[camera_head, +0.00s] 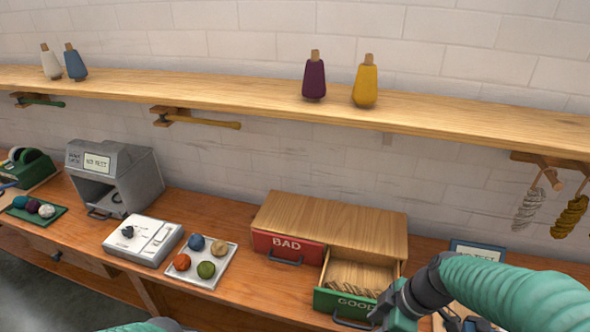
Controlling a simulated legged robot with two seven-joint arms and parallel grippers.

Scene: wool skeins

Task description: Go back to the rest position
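My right arm comes in from the right edge. Its dark gripper (380,312) is beside the right end of the open green GOOD drawer (330,300), close to the drawer's dark handle (352,324). I cannot tell whether it touches the handle or whether its fingers are open. Only a small teal and dark part of my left arm shows at the bottom edge; its gripper is out of view. The wooden cabinet (340,216) holds the drawer, and its red BAD drawer (289,247) is shut. Skeins lie inside the GOOD drawer.
A tray (222,277) with several wool balls and a white scale-like device (144,240) stand left of the cabinet. A grey test booth (117,175) is further left. A shelf (240,103) with cones runs above. Skeins (570,216) hang at right.

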